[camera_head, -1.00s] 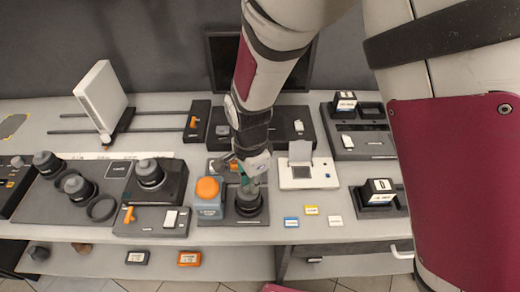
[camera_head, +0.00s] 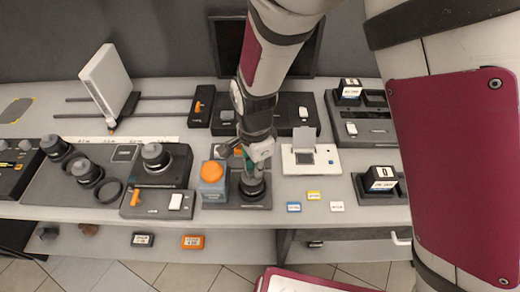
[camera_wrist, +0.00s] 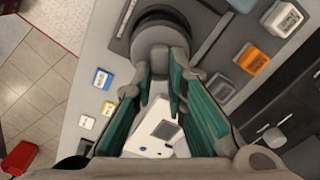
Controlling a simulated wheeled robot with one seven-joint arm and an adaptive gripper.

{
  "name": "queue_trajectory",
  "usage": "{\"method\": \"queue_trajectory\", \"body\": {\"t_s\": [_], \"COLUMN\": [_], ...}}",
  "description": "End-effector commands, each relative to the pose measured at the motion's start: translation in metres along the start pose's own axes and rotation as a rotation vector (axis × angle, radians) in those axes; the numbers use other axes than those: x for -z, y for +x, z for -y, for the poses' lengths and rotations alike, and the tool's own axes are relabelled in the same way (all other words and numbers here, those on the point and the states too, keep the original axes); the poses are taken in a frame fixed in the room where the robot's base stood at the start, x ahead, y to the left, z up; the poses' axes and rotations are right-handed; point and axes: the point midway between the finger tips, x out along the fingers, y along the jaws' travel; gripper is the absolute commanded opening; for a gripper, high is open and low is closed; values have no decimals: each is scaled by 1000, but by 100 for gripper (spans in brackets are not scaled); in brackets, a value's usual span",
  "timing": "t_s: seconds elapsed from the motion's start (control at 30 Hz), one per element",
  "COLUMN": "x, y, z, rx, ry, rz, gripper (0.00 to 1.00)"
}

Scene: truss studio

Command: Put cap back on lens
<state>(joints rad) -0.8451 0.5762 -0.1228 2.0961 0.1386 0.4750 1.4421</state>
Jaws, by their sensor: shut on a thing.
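The dark round lens (camera_head: 252,190) stands upright on a dark base beside a blue-grey block with an orange top. My gripper (camera_head: 256,165) is directly above it, pointing down. In the wrist view the lens shows as a dark ring (camera_wrist: 160,14) at the top. My gripper (camera_wrist: 160,75) has its green-padded fingers closed around a grey piece, apparently the grip of the cap (camera_wrist: 160,38), which overlaps the lens. I cannot tell whether the cap is fully seated or just held on the lens.
The orange-topped block (camera_head: 212,172) stands close on the left. A white device with a small screen (camera_head: 303,159) is on the right. Small blue, yellow and white tags (camera_head: 314,195) lie at the front right. Other lenses (camera_head: 88,172) stand on a tray at the left.

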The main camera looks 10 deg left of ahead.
Motion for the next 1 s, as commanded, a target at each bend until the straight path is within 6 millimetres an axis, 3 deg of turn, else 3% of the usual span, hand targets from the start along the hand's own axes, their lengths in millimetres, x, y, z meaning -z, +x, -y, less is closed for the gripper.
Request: {"method": "queue_trajectory", "body": {"t_s": [0.97,1.0], "x": [0,0], "y": [0,0], "z": [0,0], "rx": [0,0], "ry": [0,0], "rz": [0,0], "gripper": [0,18]}}
